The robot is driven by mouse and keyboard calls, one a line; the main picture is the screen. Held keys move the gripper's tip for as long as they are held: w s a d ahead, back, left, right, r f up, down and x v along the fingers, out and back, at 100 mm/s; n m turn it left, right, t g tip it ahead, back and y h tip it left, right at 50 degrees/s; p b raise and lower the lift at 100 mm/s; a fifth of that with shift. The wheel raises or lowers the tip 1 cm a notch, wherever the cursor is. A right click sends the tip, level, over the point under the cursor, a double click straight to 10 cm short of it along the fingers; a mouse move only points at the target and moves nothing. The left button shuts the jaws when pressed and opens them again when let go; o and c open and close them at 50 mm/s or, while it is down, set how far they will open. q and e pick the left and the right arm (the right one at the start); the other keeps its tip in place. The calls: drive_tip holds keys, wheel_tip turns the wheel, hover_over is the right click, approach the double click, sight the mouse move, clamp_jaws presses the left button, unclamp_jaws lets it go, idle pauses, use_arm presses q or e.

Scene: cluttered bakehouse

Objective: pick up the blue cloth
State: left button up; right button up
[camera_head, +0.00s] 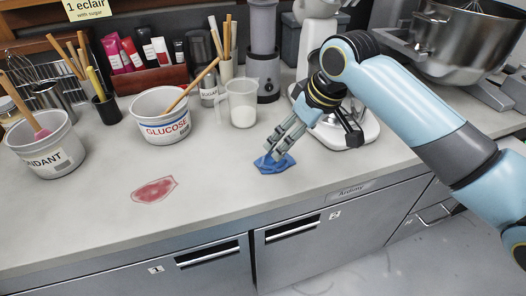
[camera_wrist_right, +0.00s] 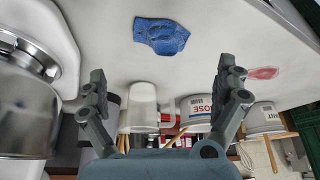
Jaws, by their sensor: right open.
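The blue cloth (camera_head: 270,166) lies crumpled on the grey worktop, near its front edge. It also shows in the right wrist view (camera_wrist_right: 160,36), beyond the fingertips and between their lines. My right gripper (camera_head: 278,146) points down at the cloth, and its fingers hide part of it in the head view. In the wrist view, my right gripper (camera_wrist_right: 163,80) has its fingers wide apart with nothing between them. Whether the fingertips touch the cloth cannot be told from the head view. My left gripper is not in view.
A red stain-like patch (camera_head: 154,190) lies left on the worktop (camera_head: 90,220). Behind stand a glucose tub (camera_head: 165,128), a clear jug (camera_head: 242,104) and a fondant tub (camera_head: 45,150). A white scale-like base (camera_head: 345,130) and mixer bowl (camera_head: 460,40) stand right. Front worktop is mostly clear.

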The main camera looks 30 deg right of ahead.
drive_tip(key=x, duration=1)
drive_tip(key=shift+w+a+f, duration=0.1)
drive_tip(key=shift+w+a, duration=0.1)
drive_tip(key=shift+w, duration=0.15)
drive_tip(key=shift+c, duration=0.4)
drive_tip(key=c, duration=0.8)
